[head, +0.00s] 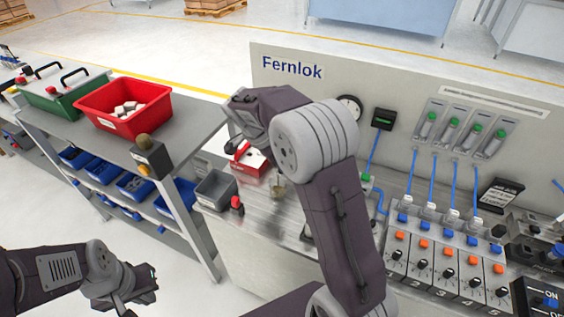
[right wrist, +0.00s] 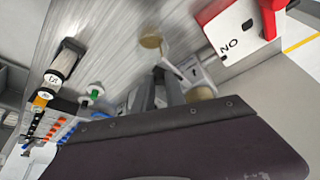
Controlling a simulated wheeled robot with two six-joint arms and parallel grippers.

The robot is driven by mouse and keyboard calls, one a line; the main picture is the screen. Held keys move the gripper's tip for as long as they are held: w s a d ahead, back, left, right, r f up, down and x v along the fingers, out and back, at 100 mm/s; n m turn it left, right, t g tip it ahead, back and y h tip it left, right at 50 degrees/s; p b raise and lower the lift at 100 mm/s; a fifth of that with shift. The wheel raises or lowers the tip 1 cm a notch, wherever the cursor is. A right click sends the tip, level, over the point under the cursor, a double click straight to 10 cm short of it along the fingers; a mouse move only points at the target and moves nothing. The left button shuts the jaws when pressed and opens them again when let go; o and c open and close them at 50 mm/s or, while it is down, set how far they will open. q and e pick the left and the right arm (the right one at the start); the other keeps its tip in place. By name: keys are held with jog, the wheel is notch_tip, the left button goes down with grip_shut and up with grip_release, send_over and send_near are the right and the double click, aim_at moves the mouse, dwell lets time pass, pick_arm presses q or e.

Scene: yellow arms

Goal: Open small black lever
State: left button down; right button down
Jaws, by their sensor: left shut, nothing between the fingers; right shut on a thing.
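In the head view my right arm rises through the middle, and its dark wrist end points left over the bench near the red box. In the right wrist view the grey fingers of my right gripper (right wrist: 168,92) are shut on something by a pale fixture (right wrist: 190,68). The held thing is mostly hidden, and I cannot tell whether it is the small black lever. Small black knobs or levers (head: 422,263) show on the numbered modules at the right. My left gripper (head: 152,284) is shut and empty at the lower left, away from the bench.
A red box (head: 252,160) with a white label stands by my right wrist; it also shows in the right wrist view (right wrist: 238,35). A grey bin (head: 216,188) and a red-topped button (head: 237,205) are close by. A shelf table (head: 190,125) holds a red crate (head: 122,106).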

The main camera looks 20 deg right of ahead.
jog(key=shift+w+a+m, duration=0.15)
jog(key=shift+m, duration=0.25)
dwell(0.3)
jog(key=c, duration=1.4)
grip_release()
jog(key=shift+o, duration=0.2)
jog(key=p+v, duration=0.1)
jog(key=v, duration=0.8)
jog(key=shift+w, duration=0.15)
